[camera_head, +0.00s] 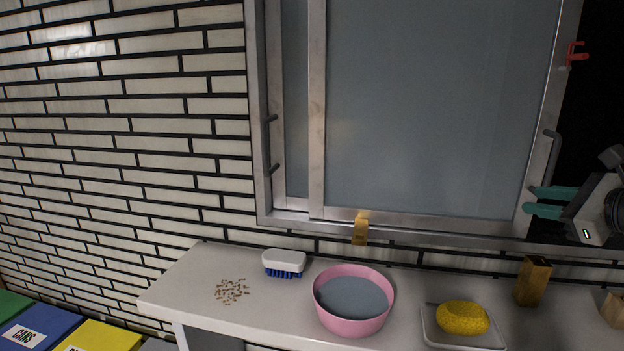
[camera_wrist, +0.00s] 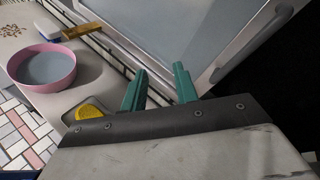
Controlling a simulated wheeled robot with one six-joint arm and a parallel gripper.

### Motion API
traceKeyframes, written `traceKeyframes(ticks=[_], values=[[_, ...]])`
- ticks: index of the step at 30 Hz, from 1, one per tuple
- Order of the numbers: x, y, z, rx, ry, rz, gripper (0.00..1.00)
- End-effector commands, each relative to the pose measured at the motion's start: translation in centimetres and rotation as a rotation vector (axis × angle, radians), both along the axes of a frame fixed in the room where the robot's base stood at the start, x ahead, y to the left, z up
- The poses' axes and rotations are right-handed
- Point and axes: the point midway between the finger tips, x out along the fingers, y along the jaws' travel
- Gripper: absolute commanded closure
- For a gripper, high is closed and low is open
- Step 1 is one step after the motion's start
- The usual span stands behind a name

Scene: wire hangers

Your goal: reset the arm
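My gripper (camera_head: 530,200) is at the right of the head view, raised in front of the window's lower right corner and pointing left. Its two teal fingers are apart with nothing between them. In the wrist view the open fingers (camera_wrist: 160,69) also show a clear gap, with the window frame beyond. Nothing is held, and the gripper appears clear of the counter.
The counter (camera_head: 210,268) holds a white brush with blue bristles (camera_head: 284,262), brown crumbs (camera_head: 232,291), a pink basin (camera_head: 352,318) of water, a yellow sponge (camera_head: 462,317) on a tray and a wooden block (camera_head: 532,281). A window (camera_head: 430,110) stands behind. Coloured bins (camera_head: 45,328) are lower left.

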Motion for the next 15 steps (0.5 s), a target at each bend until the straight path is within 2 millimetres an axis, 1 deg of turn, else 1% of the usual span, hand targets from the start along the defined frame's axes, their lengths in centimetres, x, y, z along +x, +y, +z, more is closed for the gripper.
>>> traceKeyframes(ticks=[1, 2, 3, 5, 6, 7, 8, 9, 11, 12, 15], values=[[-0.7, 2.8, -1.1, -0.115, 0.046, 0.125, 0.70], [-1.3, 4.4, -2.0, -0.191, 0.074, 0.208, 0.70], [-2.2, 6.4, -3.1, -0.291, 0.109, 0.321, 0.70], [-4.0, 9.2, -4.7, -0.440, 0.158, 0.497, 0.70], [-5.3, 10.9, -5.8, -0.537, 0.185, 0.618, 0.70], [-6.4, 11.9, -6.5, -0.611, 0.205, 0.709, 0.70], [-7.5, 12.8, -7.2, -0.685, 0.222, 0.801, 0.70], [-9.1, 13.9, -8.1, -0.783, 0.244, 0.927, 0.70], [-11.5, 15.0, -9.2, -0.930, 0.271, 1.113, 0.70], [-13.1, 15.4, -9.8, -1.030, 0.287, 1.237, 0.70], [-16.5, 15.5, -10.6, -1.272, 0.318, 1.524, 0.70]])
